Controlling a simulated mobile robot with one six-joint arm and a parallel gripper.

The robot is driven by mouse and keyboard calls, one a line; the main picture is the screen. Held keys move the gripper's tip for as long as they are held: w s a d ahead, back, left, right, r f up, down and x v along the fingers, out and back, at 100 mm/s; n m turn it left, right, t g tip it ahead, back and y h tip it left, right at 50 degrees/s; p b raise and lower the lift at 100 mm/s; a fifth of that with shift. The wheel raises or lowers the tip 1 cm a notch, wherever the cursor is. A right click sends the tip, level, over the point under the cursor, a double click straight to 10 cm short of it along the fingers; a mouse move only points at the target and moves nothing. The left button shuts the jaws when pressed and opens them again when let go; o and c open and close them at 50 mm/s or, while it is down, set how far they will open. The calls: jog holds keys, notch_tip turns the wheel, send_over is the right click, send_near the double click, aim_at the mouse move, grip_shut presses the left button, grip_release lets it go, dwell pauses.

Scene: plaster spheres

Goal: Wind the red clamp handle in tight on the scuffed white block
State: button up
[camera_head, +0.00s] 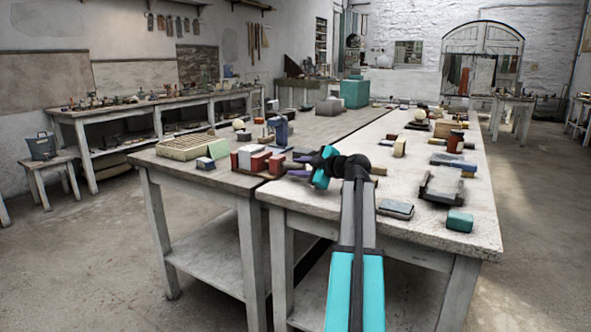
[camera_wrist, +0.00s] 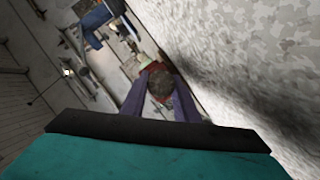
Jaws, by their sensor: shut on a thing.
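The clamp shows in the head view as red blocks (camera_head: 261,161) on a dark red base at the near edge of the left-hand table. The white block (camera_head: 245,157) sits between its red parts; its scuffs are too small to make out. My gripper (camera_head: 296,165) reaches in from the right, its purple fingers at the clamp's right end. In the wrist view the fingers are shut on a round, dark brownish end of the clamp handle (camera_wrist: 161,84), with red behind it. The fingers hide most of the handle, and any gap at the white block cannot be told.
A slatted wooden tray (camera_head: 184,147), a small green and lilac block (camera_head: 217,149) and a blue tool (camera_head: 279,130) stand near the clamp. On the right-hand table lie a dark flat block (camera_head: 396,210), a grey block (camera_head: 443,184) and a teal block (camera_head: 459,221).

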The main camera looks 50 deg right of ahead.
jog(key=shift+s+d+f, duration=0.1)
jog(key=shift+d+f, duration=0.1)
jog(key=shift+f, duration=0.15)
jog(key=o, duration=0.8)
jog(key=shift+d, duration=0.1)
jog(key=shift+r, duration=0.15)
jog(key=p+v, duration=0.2)
jog(key=v, duration=1.1)
jog(key=shift+s+r+p, duration=0.15)
jog(key=shift+s+p, duration=0.15)
jog(key=shift+s, duration=0.05)
